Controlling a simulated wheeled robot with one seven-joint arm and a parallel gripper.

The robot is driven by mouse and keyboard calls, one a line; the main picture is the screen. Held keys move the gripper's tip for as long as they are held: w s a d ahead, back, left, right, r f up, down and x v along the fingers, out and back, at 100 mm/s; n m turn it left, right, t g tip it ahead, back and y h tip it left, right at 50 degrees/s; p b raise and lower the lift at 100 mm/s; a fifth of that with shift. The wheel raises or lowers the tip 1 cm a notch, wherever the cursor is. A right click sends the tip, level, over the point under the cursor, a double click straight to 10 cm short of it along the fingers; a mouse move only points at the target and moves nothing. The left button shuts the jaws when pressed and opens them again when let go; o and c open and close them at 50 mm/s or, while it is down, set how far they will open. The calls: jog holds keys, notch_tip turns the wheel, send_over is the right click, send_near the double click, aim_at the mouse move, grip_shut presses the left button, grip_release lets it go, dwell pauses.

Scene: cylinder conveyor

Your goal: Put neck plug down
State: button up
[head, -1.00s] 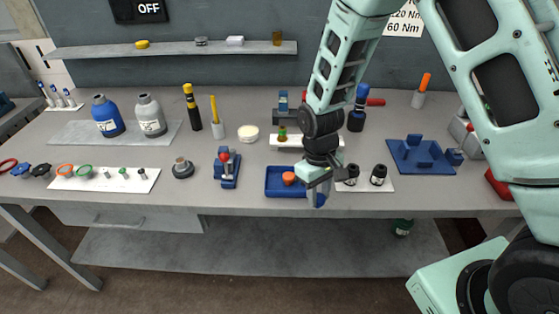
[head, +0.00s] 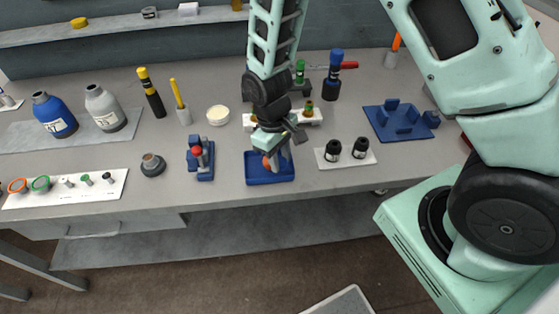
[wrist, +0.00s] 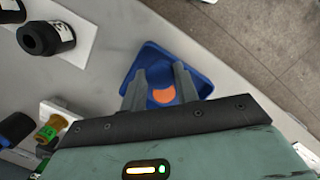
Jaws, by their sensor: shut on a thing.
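The orange neck plug (head: 266,162) shows at the blue tray (head: 250,178) near the bench's front edge. My gripper (head: 279,162) reaches down over this tray with its fingers inside the tray's outline. In the wrist view the plug (wrist: 164,95) is a flat orange disc between my two fingers (wrist: 160,90), with the blue tray (wrist: 150,55) around it. My gripper is shut on the plug. My fingers hide part of it, and I cannot tell whether its underside touches the tray floor.
A white plate with two black cylinders (head: 347,150) stands to the right. A blue stand with a red knob (head: 201,158) stands to the left. A white rack (head: 310,116) is behind my gripper. The bench's front edge is close to the tray.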

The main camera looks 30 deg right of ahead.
notch_tip(320, 180, down, 2)
jog(key=shift+f, duration=0.1)
jog(key=shift+s+f, duration=0.1)
jog(key=shift+f, duration=0.15)
